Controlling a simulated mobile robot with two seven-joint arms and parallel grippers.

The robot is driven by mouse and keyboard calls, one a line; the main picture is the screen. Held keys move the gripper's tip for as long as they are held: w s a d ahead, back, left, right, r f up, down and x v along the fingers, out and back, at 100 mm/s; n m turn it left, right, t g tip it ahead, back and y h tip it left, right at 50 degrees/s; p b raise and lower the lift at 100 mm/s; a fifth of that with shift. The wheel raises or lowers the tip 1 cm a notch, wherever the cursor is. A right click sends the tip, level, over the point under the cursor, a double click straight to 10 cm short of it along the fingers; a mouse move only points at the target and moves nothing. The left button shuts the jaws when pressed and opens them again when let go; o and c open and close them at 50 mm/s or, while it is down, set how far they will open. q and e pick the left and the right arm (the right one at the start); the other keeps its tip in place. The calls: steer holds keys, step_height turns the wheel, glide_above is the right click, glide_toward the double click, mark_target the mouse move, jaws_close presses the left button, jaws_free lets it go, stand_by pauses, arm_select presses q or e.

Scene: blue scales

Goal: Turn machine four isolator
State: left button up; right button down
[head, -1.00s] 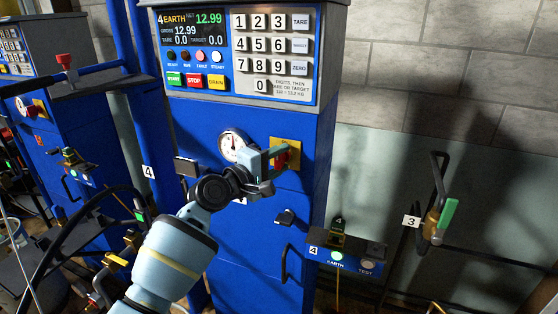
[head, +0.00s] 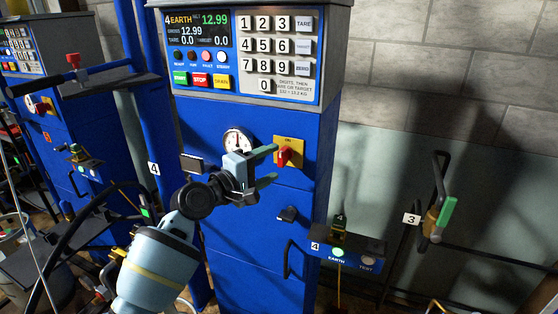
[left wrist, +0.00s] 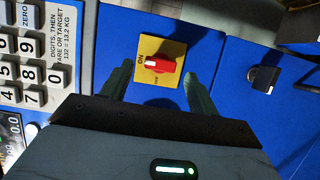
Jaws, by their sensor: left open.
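The isolator of machine four is a red handle (head: 284,156) on a yellow plate (head: 294,144), on the blue cabinet front below the keypad. In the left wrist view the red handle (left wrist: 165,62) lies between the fingers in the picture, its white mark toward the word ON. Another small word on the plate is unreadable. My left gripper (head: 271,164) is open and empty, its greenish fingers in front of the plate and slightly left of the handle, apparently not touching it. My right gripper is not in view.
A round gauge (head: 237,143) sits left of the isolator. A black latch (head: 287,214) and a bar handle (head: 288,260) are below. An earth/test box (head: 347,254) juts out at the lower right. Hoses and pipework crowd the left; the wall side is freer.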

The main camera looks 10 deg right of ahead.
arm_select(q)
steer(key=v, duration=0.3)
steer(key=shift+a, duration=0.1)
steer(key=shift+f, duration=0.1)
steer(key=s+a+f+m+t+y, duration=0.1)
steer(key=s+a+f+y, duration=0.3)
steer(key=f, duration=0.6)
steer(key=s+a+f+y, duration=0.1)
steer(key=s+a+f, duration=0.35)
steer(key=f, duration=0.55)
steer(key=s+a+f+m+t+y, duration=0.1)
steer(key=s+a+f+y, duration=0.3)
steer(key=f, duration=0.6)
steer(key=s+a+f+m+y, duration=0.1)
steer(key=s+a+f, duration=0.3)
steer(key=s, duration=0.4)
steer(key=s+a+f+m+g+y, duration=0.1)
steer(key=s+a+f+m, duration=0.2)
steer(key=s+a, duration=0.3)
steer(key=s+a+f+m+g+y, duration=0.1)
steer(key=s+a+f, duration=0.4)
steer(key=s, duration=0.7)
steer(key=shift+m+y, duration=0.6)
steer(key=shift+m, duration=0.3)
